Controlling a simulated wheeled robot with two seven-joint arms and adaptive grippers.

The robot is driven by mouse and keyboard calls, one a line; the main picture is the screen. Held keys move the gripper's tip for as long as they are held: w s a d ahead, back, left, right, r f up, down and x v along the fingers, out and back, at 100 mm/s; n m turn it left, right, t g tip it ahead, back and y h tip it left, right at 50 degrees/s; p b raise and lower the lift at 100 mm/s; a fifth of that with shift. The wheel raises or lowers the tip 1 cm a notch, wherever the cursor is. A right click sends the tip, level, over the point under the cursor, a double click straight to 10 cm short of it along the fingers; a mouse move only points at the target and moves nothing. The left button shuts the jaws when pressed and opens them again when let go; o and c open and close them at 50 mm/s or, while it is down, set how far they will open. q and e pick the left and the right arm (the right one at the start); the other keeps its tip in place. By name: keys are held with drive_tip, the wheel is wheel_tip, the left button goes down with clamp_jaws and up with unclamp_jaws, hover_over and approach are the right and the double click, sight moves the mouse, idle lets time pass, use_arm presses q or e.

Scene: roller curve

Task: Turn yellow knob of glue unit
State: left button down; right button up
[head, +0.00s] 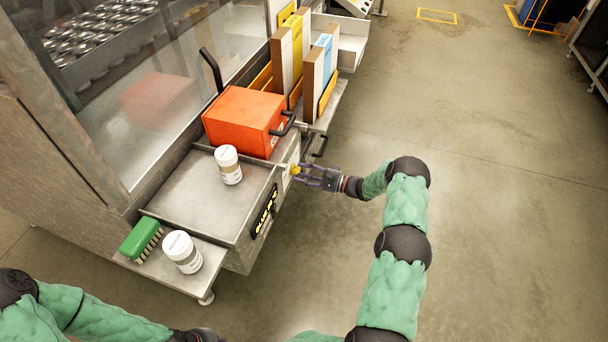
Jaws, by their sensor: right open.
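The glue unit (207,202) is a grey metal box along the machine's side, with an orange-red box (240,118) on top of it. The yellow knob (294,169) is a small spot on the unit's right-hand face. My right gripper (302,174) points left at this face, its open fingers at the knob. At this size I cannot tell whether the fingers touch the knob, and they partly cover that area. My left arm comes in at the bottom left, but its gripper fingers are not in the picture.
A white-lidded jar (229,166) stands on the unit. A second jar (182,252) and a green brush (141,240) are on a low shelf. Black handles (319,146) stick out near my right gripper. Upright boards (290,55) stand behind. The floor (490,200) at right is clear.

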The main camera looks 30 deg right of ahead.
clamp_jaws()
drive_tip(key=shift+s+r+m, duration=0.1)
drive_tip(key=shift+m, duration=3.9)
